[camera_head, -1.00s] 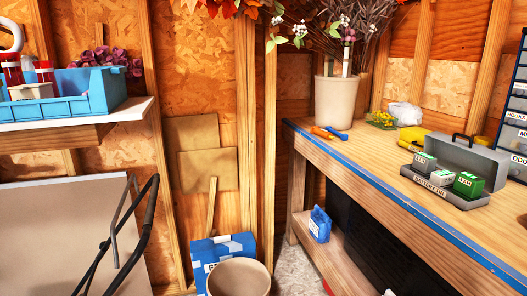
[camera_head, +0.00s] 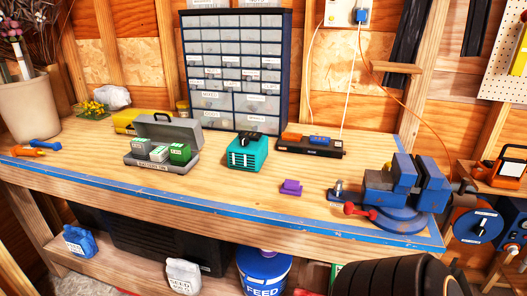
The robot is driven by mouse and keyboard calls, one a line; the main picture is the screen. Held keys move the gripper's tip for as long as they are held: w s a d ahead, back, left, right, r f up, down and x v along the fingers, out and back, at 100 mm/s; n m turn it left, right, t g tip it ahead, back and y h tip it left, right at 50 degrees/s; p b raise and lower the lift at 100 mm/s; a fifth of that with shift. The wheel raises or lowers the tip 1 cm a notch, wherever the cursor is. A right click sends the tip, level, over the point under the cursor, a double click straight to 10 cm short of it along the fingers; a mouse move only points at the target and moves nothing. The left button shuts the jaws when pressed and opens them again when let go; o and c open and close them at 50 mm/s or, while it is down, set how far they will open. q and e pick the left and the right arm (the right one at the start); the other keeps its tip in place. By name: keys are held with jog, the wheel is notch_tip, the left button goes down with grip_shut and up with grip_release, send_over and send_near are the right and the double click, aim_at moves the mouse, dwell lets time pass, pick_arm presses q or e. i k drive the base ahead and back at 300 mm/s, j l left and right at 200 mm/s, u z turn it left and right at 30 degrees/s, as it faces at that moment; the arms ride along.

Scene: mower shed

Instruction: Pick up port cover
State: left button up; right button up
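I cannot tell for certain which thing is the port cover. A small purple block-like piece (camera_head: 291,187) lies on the wooden workbench (camera_head: 215,188), right of centre in the head view, and could be it. It is too small to make out in detail. Nothing touches it. Neither of my grippers is in view.
Left of the purple piece are a teal box (camera_head: 247,152) and an open grey battery tin (camera_head: 193,135). A blue vise (camera_head: 405,187) stands at the bench's right end. A black strip (camera_head: 310,147) and a drawer cabinet (camera_head: 237,65) are behind.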

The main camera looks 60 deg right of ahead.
aim_at(290, 187)
jog(key=z, duration=2.05)
